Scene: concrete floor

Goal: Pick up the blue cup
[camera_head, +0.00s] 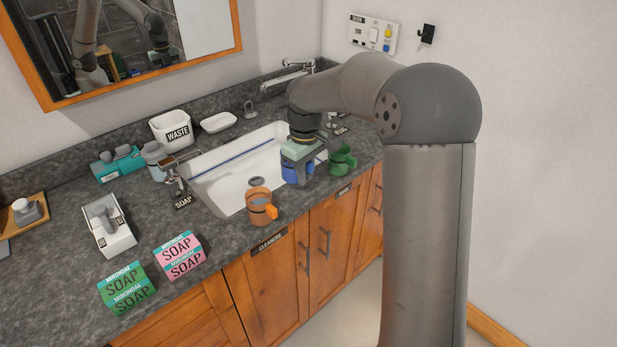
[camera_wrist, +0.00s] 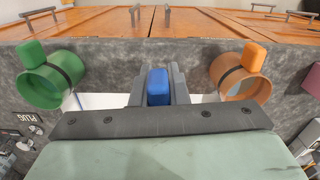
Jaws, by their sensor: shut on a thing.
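The blue cup (camera_head: 293,172) is at the front right edge of the sink, mostly hidden behind my gripper in the head view. In the wrist view, only a blue part of the cup (camera_wrist: 158,87) shows, between my two fingers. My gripper (camera_head: 301,166) points down at the cup and is shut on that blue part. It also shows in the wrist view (camera_wrist: 158,92). I cannot tell whether the cup touches the counter.
An orange cup (camera_head: 258,209) stands left of my gripper and a green cup (camera_head: 342,161) stands close on its right. The white sink (camera_head: 225,195) lies behind. Soap boxes (camera_head: 181,256) stand at the counter's front left. The faucet (camera_head: 287,77) is behind my arm.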

